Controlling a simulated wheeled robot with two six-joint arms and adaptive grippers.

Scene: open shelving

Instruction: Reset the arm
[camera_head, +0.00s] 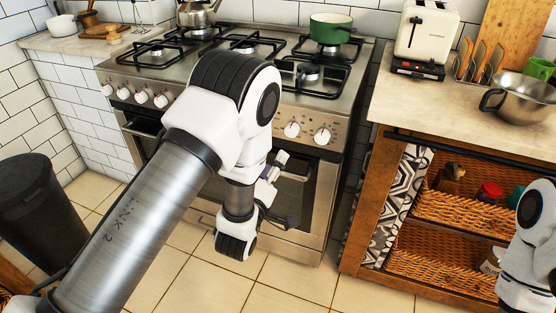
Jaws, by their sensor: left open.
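My left arm (135,225) comes in from the lower left and bends down in front of the stove (310,245). My left gripper (273,190) is small and partly hidden behind my own wrist links. It is open, in front of the oven door, and I see nothing held in it. Part of my right arm (530,245) shows at the right edge. My right gripper is outside the picture.
A green pot (331,30) and a kettle (198,13) stand on the stove. To the right, a counter (400,95) holds a toaster (425,32) and a metal bowl (522,100), above wicker baskets (440,272). A dark bin (38,215) stands left. Tiled floor (300,287) is clear in front.

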